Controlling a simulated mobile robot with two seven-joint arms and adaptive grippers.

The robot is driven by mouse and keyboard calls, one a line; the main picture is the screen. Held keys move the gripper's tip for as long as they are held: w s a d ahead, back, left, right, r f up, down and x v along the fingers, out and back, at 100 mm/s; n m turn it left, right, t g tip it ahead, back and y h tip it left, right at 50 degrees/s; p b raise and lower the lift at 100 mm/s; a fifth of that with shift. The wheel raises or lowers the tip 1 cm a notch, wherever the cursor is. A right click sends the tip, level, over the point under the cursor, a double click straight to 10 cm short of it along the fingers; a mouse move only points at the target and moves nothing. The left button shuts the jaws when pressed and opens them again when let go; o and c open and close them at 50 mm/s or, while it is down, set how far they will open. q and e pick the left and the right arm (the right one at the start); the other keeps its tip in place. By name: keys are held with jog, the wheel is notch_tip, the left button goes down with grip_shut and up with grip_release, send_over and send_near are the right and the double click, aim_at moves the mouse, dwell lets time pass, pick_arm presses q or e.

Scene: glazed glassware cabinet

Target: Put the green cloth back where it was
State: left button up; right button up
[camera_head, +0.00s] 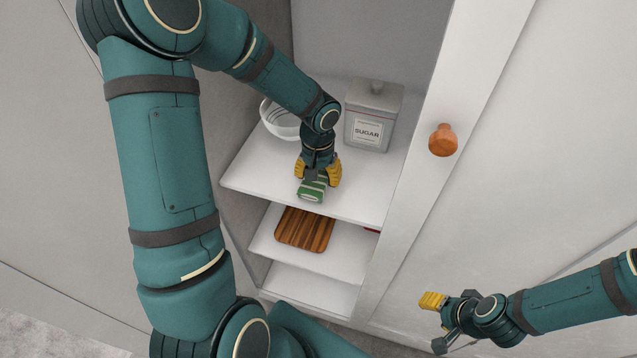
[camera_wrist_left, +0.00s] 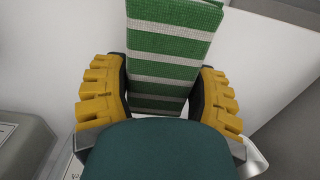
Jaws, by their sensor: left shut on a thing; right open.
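The green cloth with white stripes (camera_head: 311,192) is folded and sits at the front of the cabinet's top visible shelf (camera_head: 355,190). My left gripper (camera_head: 318,175) is over it, pointing down, with its yellow fingers on both sides. In the left wrist view the cloth (camera_wrist_left: 172,45) is between the yellow fingers of the left gripper (camera_wrist_left: 160,95), which is shut on it. I cannot tell whether the cloth rests on the shelf or hangs just above it. My right gripper (camera_head: 437,322) is open and empty, outside the cabinet at the lower right.
A grey sugar canister (camera_head: 371,118) stands behind and right of the cloth. A white bowl (camera_head: 278,122) stands behind left, partly hidden by my arm. A striped wooden board (camera_head: 304,229) lies on the shelf below. The door with an orange knob (camera_head: 442,140) is at right.

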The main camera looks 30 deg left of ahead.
aim_at(318, 183)
pick_arm(q)
jog(key=shift+f, duration=1.65)
jog(key=shift+f+b, duration=0.1)
jog(key=shift+b, duration=0.3)
jog(key=o, duration=1.1)
jog(key=shift+c, duration=0.2)
jog(key=shift+r, duration=0.45)
notch_tip(318, 183, up, 11)
jog(key=shift+r+p, duration=0.2)
jog(key=shift+p, duration=0.95)
